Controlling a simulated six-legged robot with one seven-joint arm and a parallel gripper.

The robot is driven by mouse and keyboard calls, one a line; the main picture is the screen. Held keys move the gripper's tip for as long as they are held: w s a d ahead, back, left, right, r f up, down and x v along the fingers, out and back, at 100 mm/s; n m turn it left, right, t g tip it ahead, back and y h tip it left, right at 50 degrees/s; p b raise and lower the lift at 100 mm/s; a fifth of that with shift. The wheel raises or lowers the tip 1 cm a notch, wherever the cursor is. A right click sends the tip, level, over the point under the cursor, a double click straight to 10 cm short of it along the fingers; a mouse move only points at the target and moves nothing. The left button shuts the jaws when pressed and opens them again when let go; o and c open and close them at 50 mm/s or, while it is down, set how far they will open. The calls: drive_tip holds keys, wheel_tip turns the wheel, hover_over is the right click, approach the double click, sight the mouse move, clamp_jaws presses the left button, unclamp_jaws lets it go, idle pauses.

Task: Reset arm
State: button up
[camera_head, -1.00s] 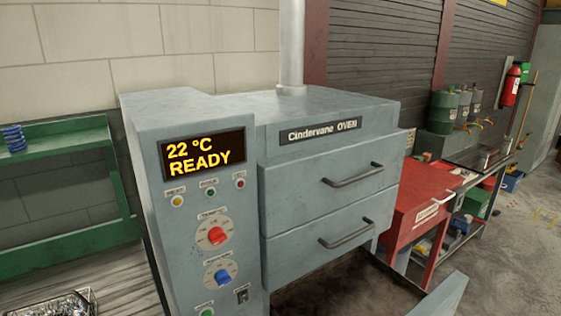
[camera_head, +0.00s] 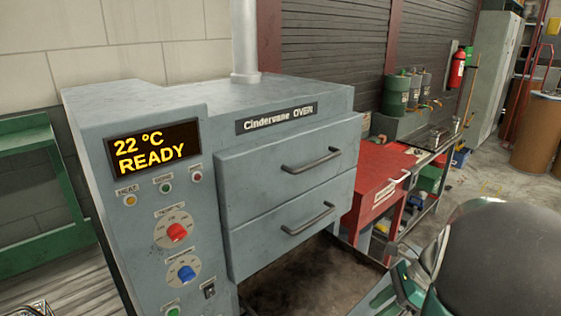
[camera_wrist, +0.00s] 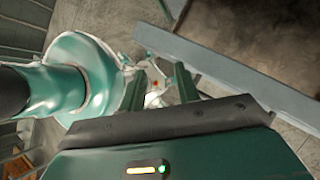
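My gripper (camera_wrist: 160,82) shows in the wrist view with its two green fingers apart and nothing held between them. Part of my arm, a dark rounded link with green pieces, fills the lower right of the head view, in front of the oven's right side. The grey Cindervane oven (camera_head: 290,190) stands in the middle of the head view. Its display (camera_head: 153,149) reads 22 °C READY. Its two drawer fronts look closed. My fingertips are not clearly made out in the head view.
A green shelf (camera_head: 40,258) stands left of the oven. A red cabinet (camera_head: 372,175) and a workbench are to its right, with a fire extinguisher (camera_head: 457,68) behind. A brown drum (camera_head: 540,135) stands far right. Concrete floor (camera_head: 480,185) shows between.

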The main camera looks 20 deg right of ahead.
drive_tip(key=a+r+n+t+h, duration=0.1)
drive_tip(key=a+r+n+h, duration=0.1)
drive_tip(key=a+n, duration=0.5)
drive_tip(key=a+r+n+t+h, duration=0.1)
drive_tip(key=a+r+n+h, duration=0.1)
drive_tip(key=a+r+n, duration=0.3)
drive_tip(key=s+a+r+n+t+h, duration=0.1)
drive_tip(key=a+r+n+h, duration=0.2)
drive_tip(key=a+n, duration=0.8)
drive_tip(key=shift+r+n, duration=0.7)
drive_tip(key=shift+n, duration=0.3)
